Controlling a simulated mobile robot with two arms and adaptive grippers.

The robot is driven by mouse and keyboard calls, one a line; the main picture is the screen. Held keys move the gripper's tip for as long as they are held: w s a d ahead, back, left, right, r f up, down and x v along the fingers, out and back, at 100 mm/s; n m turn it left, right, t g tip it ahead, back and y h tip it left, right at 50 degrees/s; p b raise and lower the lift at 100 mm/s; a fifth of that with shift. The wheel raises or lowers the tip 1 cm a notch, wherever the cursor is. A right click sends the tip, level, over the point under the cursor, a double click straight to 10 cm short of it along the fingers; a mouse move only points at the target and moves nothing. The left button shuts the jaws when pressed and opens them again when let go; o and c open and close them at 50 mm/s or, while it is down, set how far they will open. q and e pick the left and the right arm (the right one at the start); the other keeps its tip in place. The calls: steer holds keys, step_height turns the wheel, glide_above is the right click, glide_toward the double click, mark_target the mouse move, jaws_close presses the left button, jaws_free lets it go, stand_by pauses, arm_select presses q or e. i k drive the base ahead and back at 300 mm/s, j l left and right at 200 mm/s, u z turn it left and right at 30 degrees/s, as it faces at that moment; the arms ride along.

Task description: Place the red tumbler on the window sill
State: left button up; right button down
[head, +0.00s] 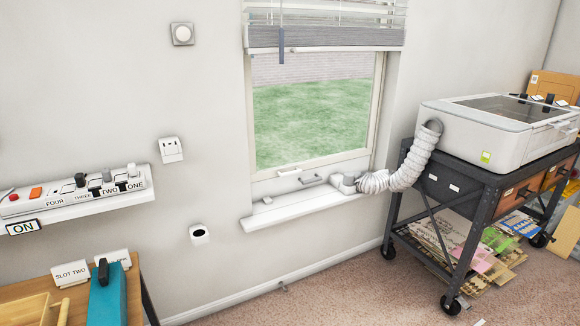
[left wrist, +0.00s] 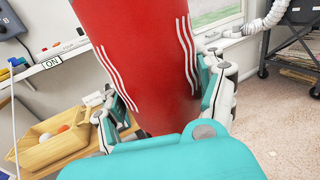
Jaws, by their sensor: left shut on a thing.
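The red tumbler (left wrist: 140,45) with white wavy stripes fills the middle of the left wrist view; its top is cut off by the frame. My left gripper (left wrist: 160,108) has its two teal-padded fingers on either side of the tumbler and is shut on it. The window sill (head: 298,209) is a white ledge below the window in the head view. A small part of it also shows in the left wrist view (left wrist: 222,39), behind and right of the tumbler. Neither the tumbler nor my grippers show in the head view.
A white ribbed hose (head: 385,181) runs over the sill's right end to a white machine (head: 495,130) on a dark cart (head: 462,190). Small items lie on the sill; its left front is mostly bare. A switch shelf (head: 90,204) and wooden table (head: 30,287) stand left.

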mark_target(282, 212)
steer(key=i+j+z, duration=0.15)
steer(key=i+z, duration=0.35)
steer(key=i+j+z, duration=0.95)
